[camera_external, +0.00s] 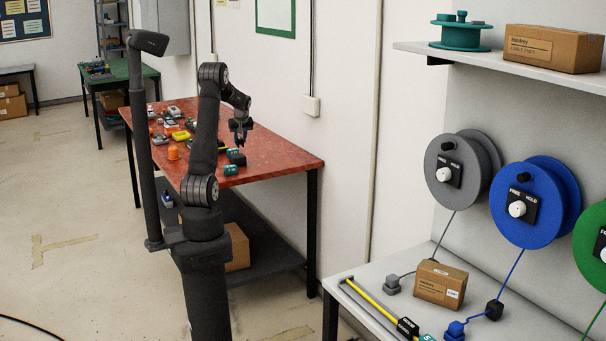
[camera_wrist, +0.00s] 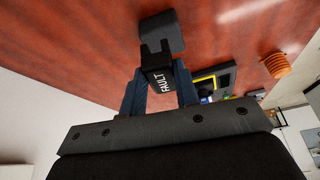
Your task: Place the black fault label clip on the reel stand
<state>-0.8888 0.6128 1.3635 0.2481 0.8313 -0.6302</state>
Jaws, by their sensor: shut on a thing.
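The black fault label clip (camera_wrist: 157,74) shows in the wrist view, with white "FAULT" lettering on its face. My gripper (camera_wrist: 160,92) has its two fingers on either side of the clip and is shut on it. In the external view my gripper (camera_external: 240,138) hangs over the red table (camera_external: 285,157); the clip is too small to make out there. The reel stand (camera_external: 512,100) is at the right of the external view, with a grey reel (camera_external: 444,170), a blue reel (camera_external: 530,205) and a partly cut-off green reel (camera_external: 592,250).
Several small items crowd the red table, including an orange ribbed piece (camera_wrist: 278,65). A dark grey block (camera_wrist: 165,30) lies beyond the clip. A cardboard box (camera_external: 440,284) and a yellow rod (camera_external: 372,301) lie on the grey bench (camera_external: 500,327) below the reels.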

